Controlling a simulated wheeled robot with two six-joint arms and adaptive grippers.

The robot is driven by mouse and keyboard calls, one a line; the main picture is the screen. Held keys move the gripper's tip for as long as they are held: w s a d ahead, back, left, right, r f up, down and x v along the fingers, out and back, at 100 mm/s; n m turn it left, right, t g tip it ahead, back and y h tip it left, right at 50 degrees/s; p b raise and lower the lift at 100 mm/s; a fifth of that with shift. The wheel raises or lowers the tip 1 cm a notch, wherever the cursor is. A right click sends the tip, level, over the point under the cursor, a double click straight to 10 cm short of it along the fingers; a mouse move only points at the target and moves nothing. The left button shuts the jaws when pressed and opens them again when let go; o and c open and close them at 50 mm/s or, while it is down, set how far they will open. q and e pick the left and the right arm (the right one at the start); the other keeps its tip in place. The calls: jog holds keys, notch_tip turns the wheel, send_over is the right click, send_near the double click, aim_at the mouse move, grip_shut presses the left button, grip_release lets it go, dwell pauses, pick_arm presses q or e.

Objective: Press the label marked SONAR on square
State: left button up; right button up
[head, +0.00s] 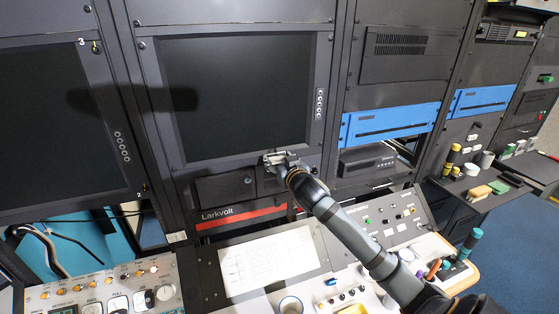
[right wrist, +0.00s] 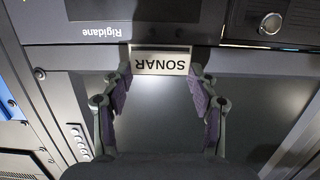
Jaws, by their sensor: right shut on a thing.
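The SONAR label (right wrist: 160,61) is a pale plate with dark letters, upside down in the right wrist view. My right gripper (right wrist: 160,72) is shut on it, with one purple-padded finger at each short end. The label lies at the dark frame strip below the monitor screen (head: 248,95), and its edges look about parallel to that strip. I cannot tell whether its back touches the panel. In the head view my right gripper (head: 280,160) is at the monitor's lower edge, where the label shows only as a small pale patch. My left gripper is not in view.
A drawer-like panel (head: 228,187) and a red Larkvolt strip (head: 240,216) are below the monitor. A sloping console with a white sheet (head: 270,262), knobs and switches stands in front. Blue rack panels (head: 390,124) are to the right. Small items stand on the far-right shelf.

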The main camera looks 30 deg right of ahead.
jog(key=shift+w+d+r, duration=0.1)
jog(key=shift+w, duration=0.25)
dwell(0.7)
jog(key=o, duration=1)
jog(key=shift+s, duration=0.1)
jog(key=shift+f+p+v, duration=0.15)
jog(key=shift+p+v, duration=0.2)
jog(key=shift+v, duration=0.65)
jog(key=shift+f+p+v, duration=0.15)
jog(key=shift+p+v, duration=0.2)
jog(key=shift+v, duration=0.7)
jog(key=v, duration=0.1)
jog(key=p+v, duration=0.1)
jog(key=shift+s+f+p, duration=0.25)
jog(key=shift+s+p, duration=0.05)
jog(key=shift+s, duration=0.05)
